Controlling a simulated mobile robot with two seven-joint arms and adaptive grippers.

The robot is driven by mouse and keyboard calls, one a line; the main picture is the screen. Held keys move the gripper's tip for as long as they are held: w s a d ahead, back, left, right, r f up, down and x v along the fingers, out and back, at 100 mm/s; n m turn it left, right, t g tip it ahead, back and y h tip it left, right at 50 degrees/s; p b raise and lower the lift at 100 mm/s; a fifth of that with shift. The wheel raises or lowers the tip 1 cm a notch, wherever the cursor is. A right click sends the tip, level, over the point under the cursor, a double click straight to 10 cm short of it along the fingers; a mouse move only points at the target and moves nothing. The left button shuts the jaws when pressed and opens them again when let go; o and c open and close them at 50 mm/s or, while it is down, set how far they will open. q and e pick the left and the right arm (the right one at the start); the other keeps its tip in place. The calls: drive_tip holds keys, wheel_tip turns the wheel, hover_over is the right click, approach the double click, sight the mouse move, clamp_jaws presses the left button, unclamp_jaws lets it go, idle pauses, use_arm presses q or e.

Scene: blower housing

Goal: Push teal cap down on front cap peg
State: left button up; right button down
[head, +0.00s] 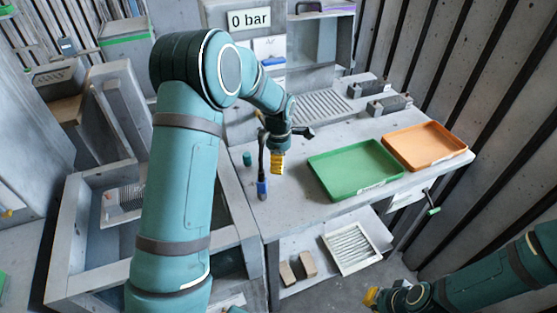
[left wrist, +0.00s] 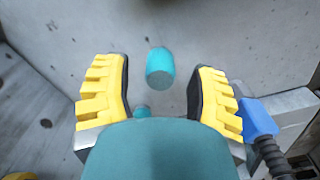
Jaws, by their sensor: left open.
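A small teal cap (head: 247,158) shows on the grey bench, left of my left gripper (head: 278,162) in the head view. In the left wrist view a teal cylinder (left wrist: 160,68) shows just beyond and between the yellow fingertips of my left gripper (left wrist: 163,95). The fingers are spread apart and do not touch it. A smaller teal piece (left wrist: 141,111) shows nearer, partly hidden by a large teal shape at the bottom. I cannot make out the front cap peg. My right gripper (head: 372,297) is low at the bottom right, its jaws unclear.
A blue-tipped tool (head: 262,188) with a dark hose is close beside my left gripper; its blue part (left wrist: 258,116) shows right of the fingers. A green tray (head: 350,192) and an orange tray (head: 428,165) are to the right. The bench between is clear.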

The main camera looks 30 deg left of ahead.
use_arm(q)
wheel_tip(320, 180, up, 12)
idle(0.4)
drive_tip(key=shift+f, duration=0.1)
idle(0.3)
